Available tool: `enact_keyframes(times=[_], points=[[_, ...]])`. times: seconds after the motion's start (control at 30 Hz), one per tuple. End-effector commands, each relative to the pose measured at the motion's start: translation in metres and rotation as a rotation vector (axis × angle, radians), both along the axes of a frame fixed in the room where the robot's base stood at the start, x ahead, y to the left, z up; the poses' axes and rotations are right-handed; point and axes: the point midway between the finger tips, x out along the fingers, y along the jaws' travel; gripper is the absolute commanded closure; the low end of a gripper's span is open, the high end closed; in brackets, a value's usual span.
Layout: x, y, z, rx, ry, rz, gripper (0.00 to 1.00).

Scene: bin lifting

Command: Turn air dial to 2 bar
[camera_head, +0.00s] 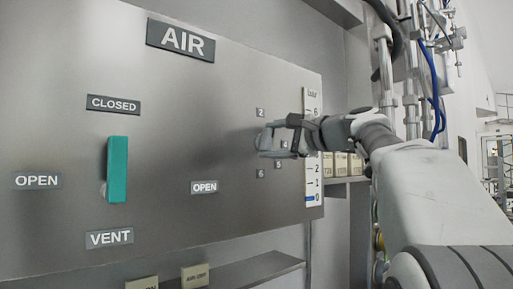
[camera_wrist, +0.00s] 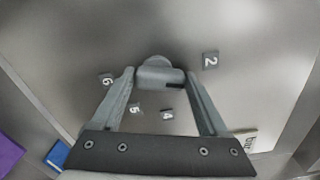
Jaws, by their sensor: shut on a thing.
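The air dial is a grey round knob (camera_head: 263,139) on the steel panel (camera_head: 240,110) under the AIR sign (camera_head: 181,40). In the wrist view the knob (camera_wrist: 158,72) sits between the two fingertips of my gripper (camera_wrist: 160,82). My gripper (camera_head: 272,141) is shut on the knob, one finger on each side. Small number plates surround the knob: 2 (camera_wrist: 210,61), 6 (camera_wrist: 106,79), 5 (camera_wrist: 134,109) and 4 (camera_wrist: 167,114). The knob's pointer is not clear. A vertical bar scale (camera_head: 312,170) shows blue near 0 (camera_head: 310,198); my arm partly hides its middle.
A teal lever (camera_head: 117,169) stands upright between the CLOSED (camera_head: 113,104) and VENT (camera_head: 109,237) labels. Shelves with beige boxes (camera_head: 345,163) lie behind and below the panel. Pipes and blue hoses (camera_head: 432,85) run at the upper right.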

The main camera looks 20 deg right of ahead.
Motion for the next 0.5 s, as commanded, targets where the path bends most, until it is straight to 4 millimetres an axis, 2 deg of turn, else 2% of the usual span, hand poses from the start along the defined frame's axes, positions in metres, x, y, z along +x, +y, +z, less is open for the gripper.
enact_keyframes(times=[0.2, 0.5], points=[[0.0002, 0.0005, -0.0025, -0.145, -0.058, 0.000, 0.78], [-0.0002, 0.0008, -0.0013, -0.261, -0.107, -0.001, 0.78]])
